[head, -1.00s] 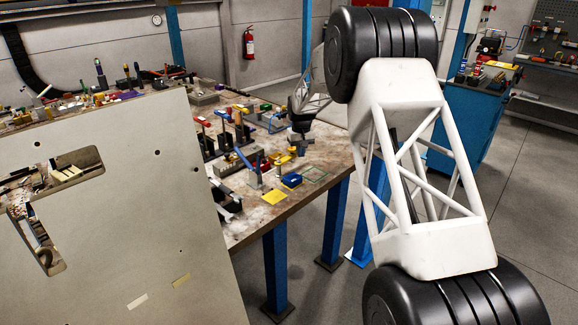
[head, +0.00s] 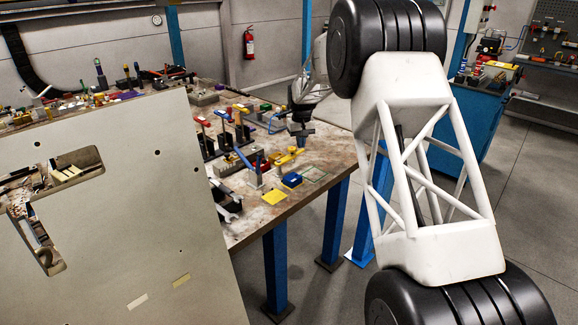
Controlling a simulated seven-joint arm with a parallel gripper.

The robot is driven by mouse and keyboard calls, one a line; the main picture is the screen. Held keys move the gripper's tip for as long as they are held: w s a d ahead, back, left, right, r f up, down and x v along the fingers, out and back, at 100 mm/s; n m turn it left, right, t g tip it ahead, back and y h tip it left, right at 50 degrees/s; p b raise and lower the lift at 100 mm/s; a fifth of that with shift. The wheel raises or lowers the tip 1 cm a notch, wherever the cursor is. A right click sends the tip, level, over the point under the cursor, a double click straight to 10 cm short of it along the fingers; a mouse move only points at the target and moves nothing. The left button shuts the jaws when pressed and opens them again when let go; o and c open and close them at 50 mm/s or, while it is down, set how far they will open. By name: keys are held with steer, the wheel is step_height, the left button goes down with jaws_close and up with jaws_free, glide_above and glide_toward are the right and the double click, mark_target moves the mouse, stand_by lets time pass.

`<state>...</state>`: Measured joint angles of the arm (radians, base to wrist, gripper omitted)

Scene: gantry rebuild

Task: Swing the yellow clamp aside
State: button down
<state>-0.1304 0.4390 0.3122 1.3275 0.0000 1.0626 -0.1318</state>
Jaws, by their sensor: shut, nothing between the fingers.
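A yellow piece that looks like the yellow clamp (head: 284,160) sits on the workbench near its right side, beside a red part. A small yellow arm reaches from it to the right, toward my gripper. My gripper (head: 302,146) is shut and empty. It hangs just beyond and above the right end of the yellow piece. The view is too small to tell whether they touch.
Upright clamps with red, blue and orange handles (head: 222,118) stand left of my gripper. A blue box (head: 291,180) and a yellow plate (head: 275,198) lie nearer the bench edge. A large pale panel (head: 120,210) blocks the left foreground.

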steer(key=shift+r, duration=2.5)
steer(key=s+d+r+m, duration=0.1)
steer(key=s+d+r, duration=0.3)
steer(key=s, duration=0.7)
steer(key=s+d+r+t, duration=0.1)
steer(key=s+d+r, duration=0.1)
steer(key=s+r, duration=0.65)
steer(key=s+d+r+m, duration=0.1)
steer(key=s+d+r, duration=0.2)
steer(key=s, duration=1)
steer(key=s+d+f, duration=0.1)
steer(key=s+f, duration=0.1)
steer(key=s, duration=0.9)
steer(key=s+d+f+t, duration=0.1)
steer(key=s+f, duration=0.1)
steer(key=s, duration=1)
steer(key=s+d+f+m, duration=0.1)
steer(key=s+d+f, duration=0.1)
steer(key=s, duration=1)
steer(key=shift+f+t, duration=0.3)
steer(key=shift+f, duration=0.25)
